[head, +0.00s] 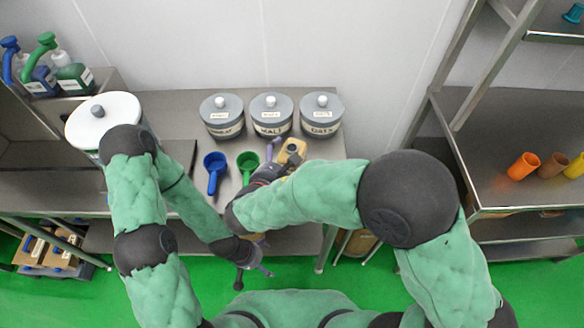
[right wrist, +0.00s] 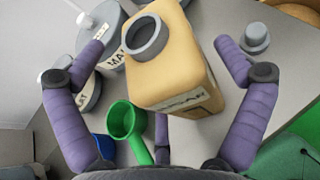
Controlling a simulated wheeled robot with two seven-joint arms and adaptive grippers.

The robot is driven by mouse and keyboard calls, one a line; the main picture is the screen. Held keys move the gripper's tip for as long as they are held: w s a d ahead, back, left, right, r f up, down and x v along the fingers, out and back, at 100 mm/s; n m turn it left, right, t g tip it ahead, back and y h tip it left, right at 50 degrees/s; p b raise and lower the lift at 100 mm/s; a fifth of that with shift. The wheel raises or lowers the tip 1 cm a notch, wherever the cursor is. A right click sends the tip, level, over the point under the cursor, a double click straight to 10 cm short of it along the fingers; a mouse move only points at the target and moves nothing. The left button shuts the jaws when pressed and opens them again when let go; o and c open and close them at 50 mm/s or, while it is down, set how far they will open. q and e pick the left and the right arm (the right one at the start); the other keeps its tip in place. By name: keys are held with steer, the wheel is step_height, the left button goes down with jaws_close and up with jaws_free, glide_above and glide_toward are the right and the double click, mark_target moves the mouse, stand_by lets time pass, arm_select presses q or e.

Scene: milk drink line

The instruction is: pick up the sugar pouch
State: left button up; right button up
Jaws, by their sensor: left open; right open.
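The sugar pouch (head: 293,149) is a tan, boxy pouch with a grey round spout and a white label. It stands on the steel table in front of the lidded canisters and is partly covered by my right gripper in the head view. In the right wrist view the pouch (right wrist: 185,75) sits between my spread purple fingers, tilted in the picture. My right gripper (right wrist: 160,52) is open around it; I see no clear finger contact. In the head view my right gripper (head: 279,158) is just left of the pouch. My left gripper (head: 253,278) is open and empty beyond the table's front edge.
A green scoop (head: 247,162) lies close to the left of my right gripper, with a blue scoop (head: 214,168) further left. Three grey lidded canisters (head: 271,118) stand behind. A white lidded pot (head: 92,118) is at left. A shelf rack (head: 500,140) with cups is at right.

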steer(key=shift+x, duration=1)
steer(key=c, duration=1.6)
